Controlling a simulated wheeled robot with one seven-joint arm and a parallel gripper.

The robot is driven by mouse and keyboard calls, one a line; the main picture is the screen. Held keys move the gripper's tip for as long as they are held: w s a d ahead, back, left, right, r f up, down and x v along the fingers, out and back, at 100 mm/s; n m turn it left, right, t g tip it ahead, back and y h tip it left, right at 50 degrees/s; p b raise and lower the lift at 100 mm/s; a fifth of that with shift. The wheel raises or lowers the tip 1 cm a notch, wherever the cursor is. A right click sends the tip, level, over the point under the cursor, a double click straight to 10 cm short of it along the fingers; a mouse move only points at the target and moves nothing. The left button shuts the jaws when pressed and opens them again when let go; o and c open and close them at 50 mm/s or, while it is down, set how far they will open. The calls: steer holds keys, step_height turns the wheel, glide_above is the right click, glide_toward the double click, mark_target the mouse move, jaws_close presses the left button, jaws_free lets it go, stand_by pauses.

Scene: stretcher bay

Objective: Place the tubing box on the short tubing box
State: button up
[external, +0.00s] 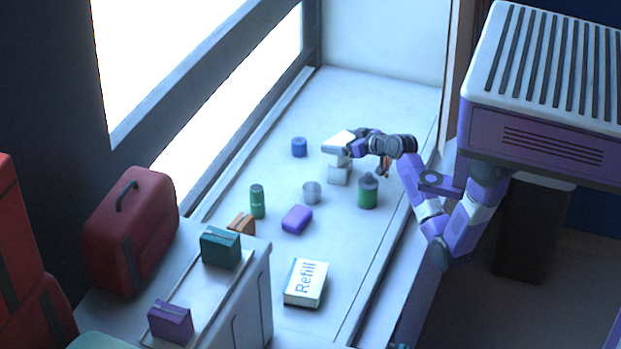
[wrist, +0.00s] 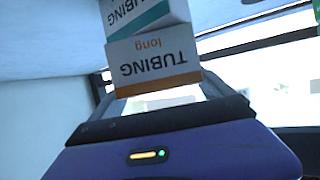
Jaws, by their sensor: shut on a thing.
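My gripper (wrist: 157,92) is shut on a white box marked "TUBING long" with an orange stripe (wrist: 152,62); the print appears upside down in the wrist view. Another white box marked "TUBING" with a teal stripe (wrist: 143,16) shows just beyond it, partly cut off by the picture's edge. The two boxes look lined up and close; I cannot tell if they touch. In the external view, the lower white box (external: 339,176) stands on the counter, directly under my gripper (external: 341,150) and the held box, which is hard to make out there.
On the counter (external: 260,270), a green-and-grey bottle (external: 368,192) stands close to the right of the boxes. A clear cup (external: 312,192), purple block (external: 297,219), green can (external: 257,201) and "Refill" box (external: 305,282) are nearer. A blue cylinder (external: 299,147) stands left.

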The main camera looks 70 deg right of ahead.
steer(key=o, duration=1.1)
steer(key=shift+f, duration=0.1)
steer(key=shift+o, duration=0.2)
steer(key=shift+r, duration=0.25)
steer(key=shift+s+a, duration=0.15)
steer(key=shift+s, duration=0.2)
steer(key=v, duration=1.1)
steer(key=shift+r, duration=0.2)
steer(key=shift+r, duration=0.1)
